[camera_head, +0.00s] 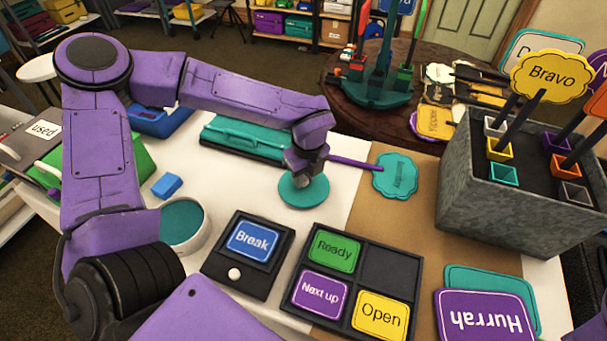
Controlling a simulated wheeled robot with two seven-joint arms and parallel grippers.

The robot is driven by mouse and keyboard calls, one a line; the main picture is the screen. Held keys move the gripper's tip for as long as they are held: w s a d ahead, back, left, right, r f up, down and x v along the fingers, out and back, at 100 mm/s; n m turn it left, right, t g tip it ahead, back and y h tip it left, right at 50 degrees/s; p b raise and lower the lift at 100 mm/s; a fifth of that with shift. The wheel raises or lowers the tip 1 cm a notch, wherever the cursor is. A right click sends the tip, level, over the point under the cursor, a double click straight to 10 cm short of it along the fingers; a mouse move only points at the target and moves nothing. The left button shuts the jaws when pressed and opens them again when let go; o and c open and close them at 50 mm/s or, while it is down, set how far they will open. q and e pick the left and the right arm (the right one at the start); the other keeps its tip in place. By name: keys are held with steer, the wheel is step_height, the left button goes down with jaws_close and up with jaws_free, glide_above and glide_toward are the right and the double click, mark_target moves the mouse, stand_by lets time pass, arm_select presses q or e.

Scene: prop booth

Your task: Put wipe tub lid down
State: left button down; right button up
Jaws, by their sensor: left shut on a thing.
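A round teal lid (304,194) is under my left gripper (305,168), which is shut on it at its top. The lid lies flat, over or on the white part of the table; I cannot tell whether it touches the surface. A white round tub (197,237) with a teal top or inside stands to the left, partly hidden behind my left arm. My right gripper is not in view.
A teal case (240,136) lies behind the lid. A teal sign (395,176) with a purple stick lies to its right. A black holder with a Break card (252,240) and a card tray (390,265) are in front. A grey sign box (480,205) stands at right.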

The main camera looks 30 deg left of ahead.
mark_target(307, 189)
arm_select(q)
steer(key=shift+f, duration=0.1)
steer(key=c, duration=0.9)
jaws_free()
steer(key=shift+c, duration=0.2)
step_height(307, 189, up, 12)
steer(key=d, duration=0.1)
steer(key=shift+s+d, duration=0.2)
steer(key=shift+s, duration=0.1)
